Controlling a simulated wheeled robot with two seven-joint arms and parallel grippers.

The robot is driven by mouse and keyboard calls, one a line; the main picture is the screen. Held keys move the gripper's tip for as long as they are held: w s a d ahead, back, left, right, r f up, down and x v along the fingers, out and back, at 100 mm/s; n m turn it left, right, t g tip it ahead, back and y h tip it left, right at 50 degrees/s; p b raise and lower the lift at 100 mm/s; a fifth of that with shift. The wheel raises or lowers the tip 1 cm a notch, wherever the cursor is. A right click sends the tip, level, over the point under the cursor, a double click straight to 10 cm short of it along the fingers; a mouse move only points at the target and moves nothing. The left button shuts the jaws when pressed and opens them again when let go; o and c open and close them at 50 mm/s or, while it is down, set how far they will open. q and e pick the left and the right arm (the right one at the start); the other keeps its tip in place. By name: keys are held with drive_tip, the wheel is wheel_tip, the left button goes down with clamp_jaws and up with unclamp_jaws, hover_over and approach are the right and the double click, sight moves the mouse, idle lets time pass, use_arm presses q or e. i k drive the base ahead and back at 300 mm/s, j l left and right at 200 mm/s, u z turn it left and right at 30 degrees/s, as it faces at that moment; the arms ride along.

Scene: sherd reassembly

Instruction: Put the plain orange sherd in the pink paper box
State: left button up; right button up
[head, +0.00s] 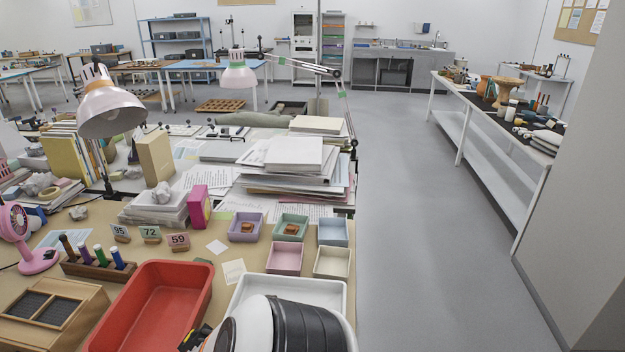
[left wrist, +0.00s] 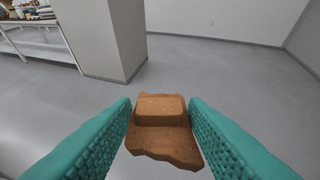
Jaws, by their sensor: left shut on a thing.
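My left gripper (left wrist: 159,104) is shut on an orange-brown sherd (left wrist: 163,140) in the left wrist view. The teal fingers grip it from both sides, and it has a raised block and a rough, broken near edge. I see no painted pattern on it. In the head view, the pink paper box (head: 285,258) stands on the table, open and empty, in the front row of small boxes. My left fingers and the held sherd are not discernible in the head view. My right gripper is not in view.
The purple box (head: 245,227) and green box (head: 290,228) each hold an orange-brown piece. The blue box (head: 333,232) and cream box (head: 332,262) look empty. A red tray (head: 152,307) and white tray (head: 338,290) are nearer. Number cards (head: 150,234) and paper stacks stand around.

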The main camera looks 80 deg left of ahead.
sight(286, 263)
drive_tip(key=i+l+u, duration=0.2)
drive_tip(key=i+u, duration=0.15)
drive_tip(key=i+l+u, duration=0.35)
drive_tip(key=i, duration=0.15)
drive_tip(key=i+l+u, duration=0.35)
drive_tip(key=i+j+u, duration=0.2)
drive_tip(key=u, duration=0.2)
drive_tip(key=i+u, duration=1)
drive_tip(key=u, duration=0.25)
drive_tip(key=i+l+u, duration=0.25)
drive_tip(key=u, duration=0.15)
drive_tip(key=i+j+u, duration=0.1)
drive_tip(key=u, duration=0.3)
drive_tip(key=i+u, duration=0.6)
drive_tip(key=u, duration=0.2)
drive_tip(key=k+l, duration=0.05)
